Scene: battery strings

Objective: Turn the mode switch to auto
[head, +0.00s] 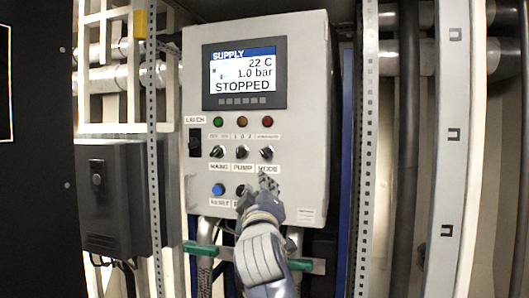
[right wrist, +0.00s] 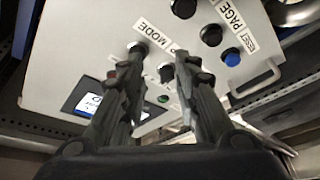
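The mode switch (head: 266,153) is a black knob at the right end of a row of three on the grey control panel, above its MODE label (head: 268,170). I cannot make out its pointing direction. My right gripper (head: 267,184) is just below that label. In the right wrist view the panel appears turned over. There my right gripper (right wrist: 156,62) is open and empty, with the mode switch (right wrist: 137,47) near the left fingertip. The pump knob (right wrist: 166,73) shows between the fingers. No contact with either knob can be made out. My left gripper is not in view.
The screen (head: 244,73) reads SUPPLY, 22 C, 1.0 bar, STOPPED. Mains (head: 217,152) and pump knobs sit left of the mode switch. A blue reset button (head: 218,190) and black page button (head: 242,190) lie below. Green-handled valves (head: 201,248) are under the panel.

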